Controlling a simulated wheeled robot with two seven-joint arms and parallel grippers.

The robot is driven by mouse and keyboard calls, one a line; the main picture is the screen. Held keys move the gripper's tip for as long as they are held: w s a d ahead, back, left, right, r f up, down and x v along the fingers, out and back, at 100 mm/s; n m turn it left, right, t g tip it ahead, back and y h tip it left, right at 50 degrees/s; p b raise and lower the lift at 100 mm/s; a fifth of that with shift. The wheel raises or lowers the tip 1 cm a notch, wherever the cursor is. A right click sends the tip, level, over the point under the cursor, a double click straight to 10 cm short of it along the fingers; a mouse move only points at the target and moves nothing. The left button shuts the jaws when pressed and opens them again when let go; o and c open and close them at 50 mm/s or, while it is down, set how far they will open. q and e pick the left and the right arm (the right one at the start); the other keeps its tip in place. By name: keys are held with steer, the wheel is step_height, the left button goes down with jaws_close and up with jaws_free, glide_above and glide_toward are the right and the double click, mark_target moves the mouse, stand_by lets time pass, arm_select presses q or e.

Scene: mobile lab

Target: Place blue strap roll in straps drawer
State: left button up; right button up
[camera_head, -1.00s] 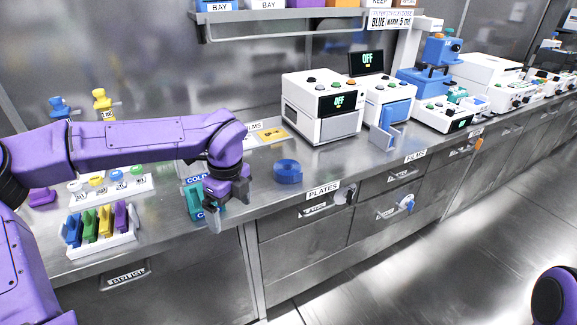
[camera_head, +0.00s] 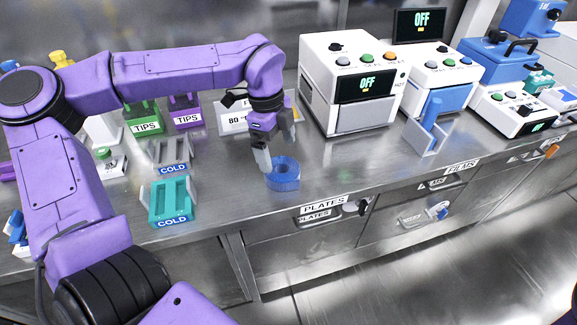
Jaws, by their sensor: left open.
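The blue strap roll (camera_head: 284,177) lies flat on the steel counter, near its front edge above the plates drawer. My left gripper (camera_head: 276,158) points down at the roll, open, with one finger at the roll's left side and the other behind it. I cannot tell whether the fingers touch it. The plates drawer (camera_head: 323,234) and the films drawer (camera_head: 425,211) below the counter are shut. No drawer labelled for straps can be read. My right gripper is out of view.
A teal cold rack (camera_head: 171,201) stands on the counter left of the roll. White devices with OFF screens (camera_head: 354,85) stand behind and to the right. A blue-and-white holder (camera_head: 428,128) stands right of the roll. The counter between roll and holder is clear.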

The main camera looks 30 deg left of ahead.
mark_target(282, 168)
arm_select(q)
steer(key=f, duration=0.4)
steer(key=d+f, duration=0.1)
steer(key=f, duration=0.1)
steer(key=shift+w+f, duration=0.1)
steer(key=shift+f, duration=0.3)
steer(key=shift+r, duration=0.1)
steer(key=c, duration=0.9)
